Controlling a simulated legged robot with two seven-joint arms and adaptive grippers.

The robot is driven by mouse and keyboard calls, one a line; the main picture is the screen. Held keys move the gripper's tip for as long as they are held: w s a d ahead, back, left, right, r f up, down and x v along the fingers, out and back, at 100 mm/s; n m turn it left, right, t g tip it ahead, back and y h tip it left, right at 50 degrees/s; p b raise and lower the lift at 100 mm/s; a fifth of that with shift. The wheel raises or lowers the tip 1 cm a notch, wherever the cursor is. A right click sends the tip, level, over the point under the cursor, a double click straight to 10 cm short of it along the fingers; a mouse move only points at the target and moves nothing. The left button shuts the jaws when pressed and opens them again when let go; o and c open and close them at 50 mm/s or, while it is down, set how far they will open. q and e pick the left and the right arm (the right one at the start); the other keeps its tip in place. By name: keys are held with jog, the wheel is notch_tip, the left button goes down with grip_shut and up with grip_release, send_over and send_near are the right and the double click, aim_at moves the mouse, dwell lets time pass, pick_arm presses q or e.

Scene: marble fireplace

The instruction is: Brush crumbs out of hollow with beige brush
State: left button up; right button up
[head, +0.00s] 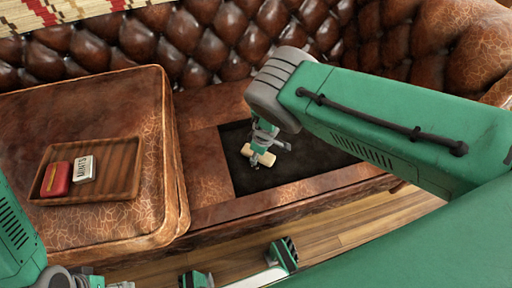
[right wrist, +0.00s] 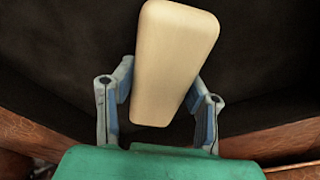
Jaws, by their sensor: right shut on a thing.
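The beige brush (head: 247,150) is in my right gripper (head: 264,142), over the dark hollow (head: 315,172) in the leather sofa seat. In the right wrist view the brush's smooth beige back (right wrist: 172,60) shows between the two fingers, which are closed on it. Its bristles are hidden. I cannot tell whether it touches the hollow's floor. I cannot make out any crumbs; my right arm covers part of the hollow. My left gripper (head: 240,267) is open and empty at the bottom edge of the head view, in front of the sofa.
A leather cushion (head: 95,105) lies left of the hollow. On it a brown tray (head: 112,186) holds a red item (head: 57,180) and a white mints tin (head: 84,169). The tufted backrest (head: 215,40) rises behind. Wooden floor (head: 335,232) shows in front.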

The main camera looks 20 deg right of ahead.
aim_at(260, 169)
jog(key=shift+s+f, duration=0.15)
jog(key=shift+s, duration=0.3)
jog(key=s+p, duration=0.2)
jog(key=s, duration=0.1)
jog(key=shift+a, duration=0.1)
jog(key=shift+s+p, duration=0.2)
jog(key=shift+p, duration=0.2)
jog(key=shift+w+r+p, duration=0.1)
jog(key=shift+r+p, duration=0.35)
jog(key=shift+r, duration=0.3)
notch_tip(260, 169, up, 5)
jog(key=p, duration=0.3)
jog(key=shift+f, duration=0.1)
